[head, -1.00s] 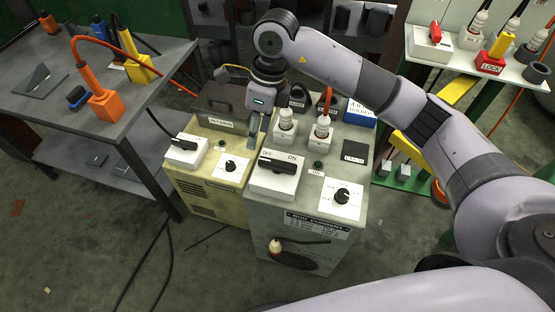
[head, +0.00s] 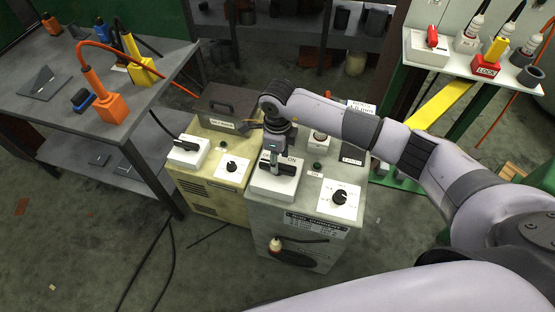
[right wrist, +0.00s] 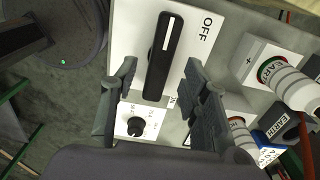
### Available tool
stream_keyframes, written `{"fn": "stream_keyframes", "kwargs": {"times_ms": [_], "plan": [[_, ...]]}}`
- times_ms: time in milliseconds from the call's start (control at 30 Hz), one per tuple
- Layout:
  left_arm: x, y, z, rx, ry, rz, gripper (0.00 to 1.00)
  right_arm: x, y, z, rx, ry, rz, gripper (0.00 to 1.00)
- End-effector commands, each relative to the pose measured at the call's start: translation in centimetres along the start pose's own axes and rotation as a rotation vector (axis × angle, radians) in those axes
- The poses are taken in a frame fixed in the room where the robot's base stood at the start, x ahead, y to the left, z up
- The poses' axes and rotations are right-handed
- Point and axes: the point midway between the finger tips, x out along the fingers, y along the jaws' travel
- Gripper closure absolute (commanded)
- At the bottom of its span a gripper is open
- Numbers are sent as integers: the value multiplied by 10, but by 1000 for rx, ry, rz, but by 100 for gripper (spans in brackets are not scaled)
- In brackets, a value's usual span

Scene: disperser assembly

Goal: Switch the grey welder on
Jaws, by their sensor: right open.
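The grey welder (head: 262,215) stands in the middle of the head view, beside a yellowish welder. Its white switch box (head: 270,188) carries a black lever (right wrist: 160,60) and the words OFF and ON. In the right wrist view the lever's white-marked end points up, beside OFF; ON is mostly hidden by a finger. My right gripper (head: 272,165) is over the switch box. In the right wrist view the right gripper (right wrist: 160,75) is open, with one finger on each side of the lever and gaps between. My left gripper is not in view.
The yellowish welder (head: 208,190) has its own switch (head: 187,150) and a dial. White cable plugs (right wrist: 285,80) stand close beside the grey welder's switch box. A dial (head: 339,198) sits on its front right. A table (head: 50,60) with orange and yellow tools is at left.

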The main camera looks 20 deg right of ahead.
Motion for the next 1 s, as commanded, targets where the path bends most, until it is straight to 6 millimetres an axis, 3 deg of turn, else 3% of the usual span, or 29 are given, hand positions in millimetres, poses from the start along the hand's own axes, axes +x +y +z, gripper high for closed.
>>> {"fn": "stream_keyframes", "kwargs": {"times_ms": [200, 567, 1000], "plan": [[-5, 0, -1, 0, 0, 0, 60, 23, 0, 0, 0, 0, 1, 58], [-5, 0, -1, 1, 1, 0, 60, 28, 0, 0, 0, 0, 1, 59], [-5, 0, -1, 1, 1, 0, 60, 28, 0, 0, 0, -1, 0, 88]]}}
